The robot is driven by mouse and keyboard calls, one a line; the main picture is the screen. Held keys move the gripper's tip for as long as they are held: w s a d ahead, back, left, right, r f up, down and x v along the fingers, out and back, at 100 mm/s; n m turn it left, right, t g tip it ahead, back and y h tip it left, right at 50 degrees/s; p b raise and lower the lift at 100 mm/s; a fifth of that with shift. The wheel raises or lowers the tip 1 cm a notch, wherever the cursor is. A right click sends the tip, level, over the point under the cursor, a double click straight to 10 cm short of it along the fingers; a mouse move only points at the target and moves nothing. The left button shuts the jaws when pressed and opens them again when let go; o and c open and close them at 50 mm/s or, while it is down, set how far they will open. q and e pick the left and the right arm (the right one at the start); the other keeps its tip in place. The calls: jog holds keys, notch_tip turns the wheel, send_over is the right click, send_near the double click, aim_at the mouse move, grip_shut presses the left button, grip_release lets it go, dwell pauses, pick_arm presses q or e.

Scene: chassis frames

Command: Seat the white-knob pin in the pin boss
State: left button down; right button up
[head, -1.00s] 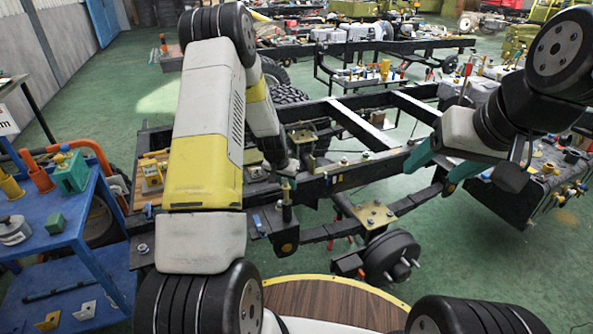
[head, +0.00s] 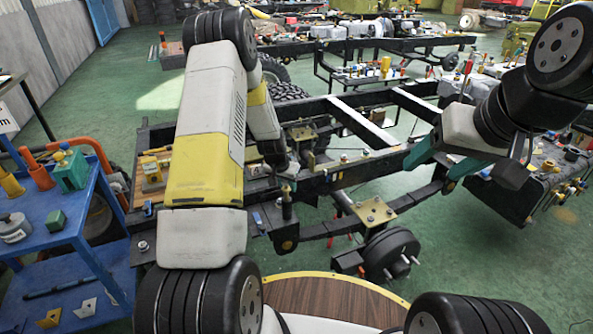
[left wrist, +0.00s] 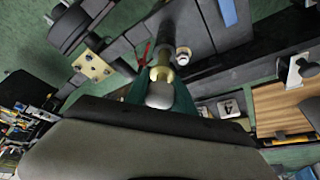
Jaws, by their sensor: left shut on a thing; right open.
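My left gripper (head: 287,174) is over the near rail of the black chassis frame (head: 345,177). In the left wrist view, its teal fingers (left wrist: 160,97) are shut on the white-knob pin (left wrist: 160,93). The white knob sits between the fingers, with a brass-coloured part (left wrist: 162,70) just beyond it. A round, pale-rimmed fitting (left wrist: 183,54) shows beside the brass part; I cannot tell whether it is the pin boss. The pin's lower end is hidden, so I cannot tell whether it is in a hole. My right gripper (head: 431,172) is open and empty, right of the left gripper.
A dark upright post (head: 286,206) stands close below the left gripper. A brass plate with holes (head: 373,212) and a black hub (head: 391,254) are to the right. A blue cart (head: 60,225) with parts stands at the left. Green floor is open at lower right.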

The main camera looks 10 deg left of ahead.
pick_arm(q)
jog(key=shift+f, duration=1.45)
dwell(0.7)
jog(key=c, duration=1)
grip_release()
jog(key=shift+r, duration=0.2)
jog(key=shift+r, duration=1.35)
jog(key=shift+r, duration=2.5)
